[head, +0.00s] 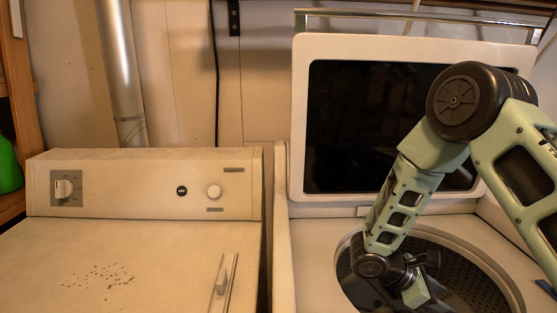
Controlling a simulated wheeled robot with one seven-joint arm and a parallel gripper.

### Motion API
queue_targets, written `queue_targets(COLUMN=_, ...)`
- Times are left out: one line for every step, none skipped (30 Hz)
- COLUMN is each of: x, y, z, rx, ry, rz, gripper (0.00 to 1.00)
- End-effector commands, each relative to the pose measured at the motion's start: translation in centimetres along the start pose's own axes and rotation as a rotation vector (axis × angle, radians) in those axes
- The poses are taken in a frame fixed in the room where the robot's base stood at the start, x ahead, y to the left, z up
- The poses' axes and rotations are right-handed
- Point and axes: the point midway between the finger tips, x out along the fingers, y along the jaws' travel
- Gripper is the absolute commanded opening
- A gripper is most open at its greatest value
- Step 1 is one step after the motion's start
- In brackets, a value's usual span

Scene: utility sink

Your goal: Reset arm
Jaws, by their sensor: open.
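My arm comes in from the right and bends down over the washer's round drum opening (352,290). My gripper (422,272) is at the low end of the arm, over or inside the opening, and is open. Its fingers are small and dark here, and I see nothing held between them. I cannot tell how deep it sits. The raised washer lid (298,120), white with a dark window, stands behind my arm, which hides part of its right side.
A green bottle (9,165) is on a wooden shelf at the far left. A metal rail (420,17) runs above the lid. The space above the dryer is clear.

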Motion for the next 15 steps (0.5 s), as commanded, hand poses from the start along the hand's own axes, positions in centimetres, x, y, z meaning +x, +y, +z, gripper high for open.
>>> queue_targets(x=-1.2, y=-0.6, z=0.3, rx=0.020, ry=0.028, rz=-0.008, gripper=0.43)
queue_targets(x=-1.8, y=-1.0, z=0.5, rx=0.032, ry=0.047, rz=-0.017, gripper=0.43)
queue_targets(x=-2.7, y=-1.7, z=0.7, rx=0.048, ry=0.074, rz=-0.030, gripper=0.43)
queue_targets(x=-3.5, y=-2.2, z=0.8, rx=0.062, ry=0.096, rz=-0.040, gripper=0.43)
queue_targets(x=-4.3, y=-2.8, z=0.9, rx=0.078, ry=0.121, rz=-0.050, gripper=0.43)
queue_targets(x=-5.5, y=-3.8, z=1.1, rx=0.100, ry=0.157, rz=-0.067, gripper=0.43)
queue_targets(x=-6.5, y=-4.6, z=1.3, rx=0.118, ry=0.187, rz=-0.080, gripper=0.43)
queue_targets(x=-7.6, y=-5.4, z=1.5, rx=0.138, ry=0.222, rz=-0.092, gripper=0.43)
queue_targets(x=-9.1, y=-6.7, z=1.7, rx=0.166, ry=0.271, rz=-0.112, gripper=0.43)
queue_targets(x=-10.3, y=-7.7, z=1.9, rx=0.188, ry=0.310, rz=-0.128, gripper=0.43)
queue_targets(x=-11.4, y=-8.8, z=2.0, rx=0.210, ry=0.349, rz=-0.144, gripper=0.43)
queue_targets(x=-12.9, y=-10.2, z=2.2, rx=0.239, ry=0.402, rz=-0.164, gripper=0.43)
queue_targets(x=-13.9, y=-11.3, z=2.4, rx=0.261, ry=0.442, rz=-0.181, gripper=0.43)
queue_targets(x=-15.0, y=-12.4, z=2.5, rx=0.283, ry=0.482, rz=-0.196, gripper=0.43)
queue_targets(x=-16.3, y=-13.8, z=2.7, rx=0.313, ry=0.536, rz=-0.217, gripper=0.43)
